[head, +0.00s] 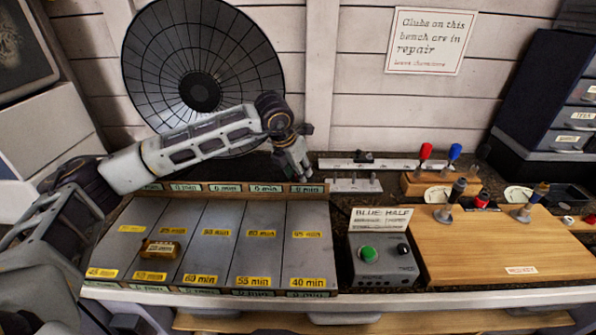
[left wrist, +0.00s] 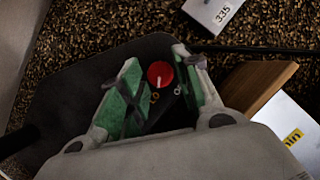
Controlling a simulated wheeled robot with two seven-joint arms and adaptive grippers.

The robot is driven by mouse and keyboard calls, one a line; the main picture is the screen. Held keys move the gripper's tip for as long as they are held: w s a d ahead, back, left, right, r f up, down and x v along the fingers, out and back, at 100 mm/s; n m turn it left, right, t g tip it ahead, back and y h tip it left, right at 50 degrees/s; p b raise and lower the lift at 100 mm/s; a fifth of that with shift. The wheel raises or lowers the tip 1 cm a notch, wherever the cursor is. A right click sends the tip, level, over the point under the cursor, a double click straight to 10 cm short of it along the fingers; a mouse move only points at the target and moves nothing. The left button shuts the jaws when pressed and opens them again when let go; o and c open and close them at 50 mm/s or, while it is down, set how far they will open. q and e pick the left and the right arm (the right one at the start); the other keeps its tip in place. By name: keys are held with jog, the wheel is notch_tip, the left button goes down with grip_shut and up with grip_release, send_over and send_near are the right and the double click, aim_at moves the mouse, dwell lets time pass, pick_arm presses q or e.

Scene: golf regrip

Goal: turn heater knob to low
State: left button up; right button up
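The red heater knob (left wrist: 160,75) shows in the left wrist view with a pale pointer mark on its face. It sits on a dark base (left wrist: 70,110) and appears between the tips of my left gripper. My left gripper (head: 300,172) reaches down behind the divided tray in the head view, where the knob is hidden. In the left wrist view its green-padded fingers stand apart, one on each side of the knob. I cannot tell whether they touch it. The round black heater dish (head: 200,92) stands behind my left arm. My right gripper is out of view.
A wooden board (head: 500,250) carries several clubs' parts. Metal strips (head: 352,185) lie close to the gripper.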

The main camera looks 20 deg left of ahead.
pick_arm(q)
jog(key=shift+o, duration=0.8)
jog(key=shift+r+n+p, duration=0.1)
jog(key=shift+n+p, duration=0.25)
jog(key=shift+n, duration=0.05)
